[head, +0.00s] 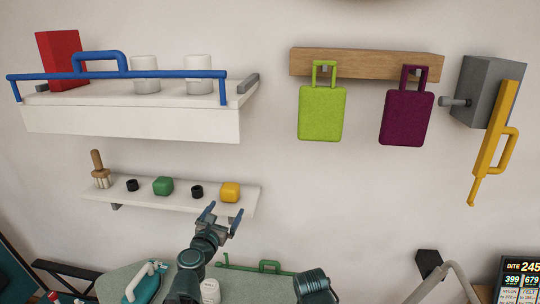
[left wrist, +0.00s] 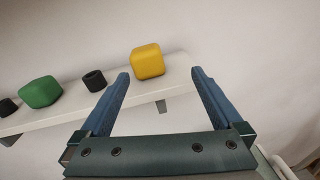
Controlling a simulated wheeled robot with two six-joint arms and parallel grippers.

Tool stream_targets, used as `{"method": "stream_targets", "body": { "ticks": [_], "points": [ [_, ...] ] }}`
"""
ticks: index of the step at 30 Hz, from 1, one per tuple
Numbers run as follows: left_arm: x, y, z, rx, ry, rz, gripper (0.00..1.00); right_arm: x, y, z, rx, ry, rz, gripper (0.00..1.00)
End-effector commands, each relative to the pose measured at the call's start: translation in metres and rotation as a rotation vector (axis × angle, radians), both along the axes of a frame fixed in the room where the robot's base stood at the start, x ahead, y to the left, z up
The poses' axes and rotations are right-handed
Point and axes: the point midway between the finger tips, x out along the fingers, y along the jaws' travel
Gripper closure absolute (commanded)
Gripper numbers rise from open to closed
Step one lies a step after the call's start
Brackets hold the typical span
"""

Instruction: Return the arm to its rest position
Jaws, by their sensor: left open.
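My left arm reaches up from the bottom of the head view. Its gripper (head: 223,215) is open and empty, in front of the right end of the low shelf. In the left wrist view the two blue fingers (left wrist: 160,85) stand wide apart. A yellow block (left wrist: 147,62) rests on the shelf beyond and between the fingertips, and does not appear gripped; in the head view the block (head: 230,192) sits just above the gripper. My right gripper does not show.
The low shelf (head: 215,204) also holds a green block (head: 163,186), two small black pieces and a brush (head: 99,170). A white upper shelf (head: 130,121) has a blue rail. Green and purple bags hang at right. A table (head: 115,280) with items stands below.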

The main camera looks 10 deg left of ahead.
Motion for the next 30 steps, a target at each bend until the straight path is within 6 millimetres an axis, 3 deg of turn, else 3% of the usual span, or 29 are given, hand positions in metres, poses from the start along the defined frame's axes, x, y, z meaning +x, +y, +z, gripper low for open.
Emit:
{"method": "stream_targets", "body": {
  "ticks": [5, 9, 12, 15, 18, 24, 30],
  "points": [
    [-0.013, -0.073, -0.042, 0.637, 0.033, -0.342, 0.00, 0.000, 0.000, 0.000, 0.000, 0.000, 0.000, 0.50],
    [-0.047, -0.111, -0.103, 1.211, 0.044, -0.716, 0.00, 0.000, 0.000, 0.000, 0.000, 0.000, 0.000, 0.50],
    [-0.079, -0.114, -0.146, 1.556, 0.046, -1.009, 0.00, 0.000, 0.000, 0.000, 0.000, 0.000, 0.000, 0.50],
    [-0.110, -0.103, -0.178, 1.810, 0.043, -1.294, 0.00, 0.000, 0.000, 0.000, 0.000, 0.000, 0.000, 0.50],
    [-0.139, -0.084, -0.199, 1.984, 0.041, -1.563, 0.00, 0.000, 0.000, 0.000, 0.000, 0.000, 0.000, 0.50],
    [-0.188, -0.046, -0.217, 2.151, 0.030, -2.076, 0.00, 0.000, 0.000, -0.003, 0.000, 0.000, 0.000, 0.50],
    [-0.210, -0.102, -0.235, 2.186, -0.082, -2.209, 0.00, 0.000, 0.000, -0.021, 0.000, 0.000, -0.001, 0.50]
  ]
}}
